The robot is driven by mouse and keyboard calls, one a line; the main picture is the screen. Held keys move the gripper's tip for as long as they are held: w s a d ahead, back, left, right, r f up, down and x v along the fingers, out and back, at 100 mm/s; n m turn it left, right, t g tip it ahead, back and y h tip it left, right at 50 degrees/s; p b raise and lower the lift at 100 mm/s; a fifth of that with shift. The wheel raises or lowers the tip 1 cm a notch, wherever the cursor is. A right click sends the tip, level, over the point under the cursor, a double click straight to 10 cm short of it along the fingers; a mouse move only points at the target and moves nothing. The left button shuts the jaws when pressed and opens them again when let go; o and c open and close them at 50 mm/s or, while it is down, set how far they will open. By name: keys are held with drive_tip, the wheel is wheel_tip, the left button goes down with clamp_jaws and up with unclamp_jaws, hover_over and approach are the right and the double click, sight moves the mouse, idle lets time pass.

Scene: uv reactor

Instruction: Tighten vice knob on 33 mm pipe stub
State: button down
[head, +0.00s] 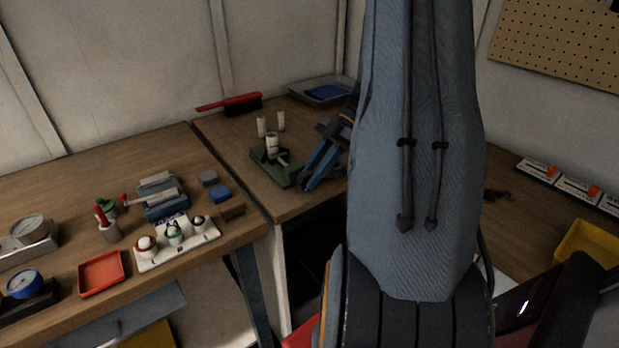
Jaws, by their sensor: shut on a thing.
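A small green vice (263,164) stands on the back bench, near the corner. A short white pipe stub (272,142) stands upright in it, and a light-coloured part juts out to the right of the stub. My blue and black gripper (307,184) reaches down from the right to the right end of the vice. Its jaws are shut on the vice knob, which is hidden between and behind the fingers. Whether the vice jaws press on the stub is too small to tell.
Two other white stubs (271,124) stand behind the vice. A red brush (229,103) and a grey tray (322,90) lie at the back. On the left bench are a white stand with round-topped pieces (178,244), blue blocks (219,194) and a red tray (102,274). My arm hides the middle.

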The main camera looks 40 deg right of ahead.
drive_tip(key=shift+d+f+y+b, duration=0.1)
drive_tip(key=shift+f+y+b, duration=0.1)
drive_tip(key=shift+y+b, duration=0.5)
drive_tip(key=shift+d+f+y+b, duration=0.15)
drive_tip(key=shift+y+b, duration=0.1)
drive_tip(key=shift+y, duration=0.75)
drive_tip(key=shift+a, duration=0.1)
drive_tip(key=c, duration=1.9)
unclamp_jaws()
drive_tip(key=shift+o, duration=0.2)
